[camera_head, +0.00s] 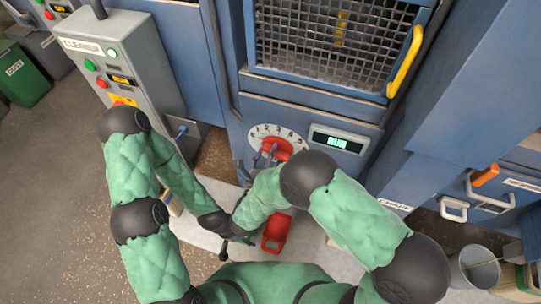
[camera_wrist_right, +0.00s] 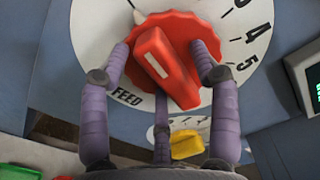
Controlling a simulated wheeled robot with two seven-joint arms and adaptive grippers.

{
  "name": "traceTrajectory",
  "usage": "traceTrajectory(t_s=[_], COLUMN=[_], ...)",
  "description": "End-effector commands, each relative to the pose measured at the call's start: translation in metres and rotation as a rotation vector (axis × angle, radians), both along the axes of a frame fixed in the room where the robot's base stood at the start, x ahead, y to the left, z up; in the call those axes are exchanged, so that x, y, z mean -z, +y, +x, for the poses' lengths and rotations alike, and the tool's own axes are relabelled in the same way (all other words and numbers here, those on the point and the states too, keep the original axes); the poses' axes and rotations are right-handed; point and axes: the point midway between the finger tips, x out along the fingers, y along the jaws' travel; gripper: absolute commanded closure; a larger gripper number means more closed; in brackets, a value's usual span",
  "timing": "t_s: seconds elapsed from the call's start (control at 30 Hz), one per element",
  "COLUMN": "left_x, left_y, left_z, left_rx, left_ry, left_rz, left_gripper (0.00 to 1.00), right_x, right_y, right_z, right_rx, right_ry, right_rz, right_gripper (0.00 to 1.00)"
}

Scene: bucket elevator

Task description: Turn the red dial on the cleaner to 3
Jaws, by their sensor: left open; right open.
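The red dial (camera_head: 285,146) sits on a white numbered face (camera_head: 262,133) on a blue machine front. In the right wrist view the red dial (camera_wrist_right: 170,65) has a raised bar with a white line, tilted with its top to the left. The face (camera_wrist_right: 245,40) shows 4 and 5 at right and FEED at lower left. I cannot read which number the bar points to. My right gripper (camera_wrist_right: 160,66) is open, its fingers spread around the dial's rim; it also shows in the head view (camera_head: 267,155). My left gripper (camera_head: 240,238) is open, low and away from the dial.
A display (camera_head: 337,141) right of the dial reads RUN. A mesh door (camera_head: 335,35) with a yellow handle (camera_head: 405,62) is above. A grey control box (camera_head: 125,60) labelled CLEANER stands left. A yellow knob (camera_wrist_right: 187,144) is below the dial. A red object (camera_head: 276,232) lies near my left gripper.

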Motion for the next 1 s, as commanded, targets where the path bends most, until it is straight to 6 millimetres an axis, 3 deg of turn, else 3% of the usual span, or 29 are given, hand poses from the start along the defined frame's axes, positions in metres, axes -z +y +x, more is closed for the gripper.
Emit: traceTrajectory(t_s=[0.27,0.47,1.0], left_x=[0.0,0.0,0.0036], left_y=[0.0,0.0,0.0], left_z=[0.0001,0.0001,0.0], left_rx=[0.0,0.0,0.0], left_ry=[0.0,0.0,0.0], left_rz=[0.0,0.0,0.0], left_gripper=[0.31,0.31,0.31], right_x=[-0.0003,-0.0002,-0.0009], right_y=[-0.0004,-0.0004,0.0], right_z=[0.0012,0.001,0.001], right_rx=[0.0,0.001,0.0], right_ry=[0.0,0.0,-0.038], right_rz=[0.001,0.001,0.12], right_gripper=[0.38,0.94,0.95])
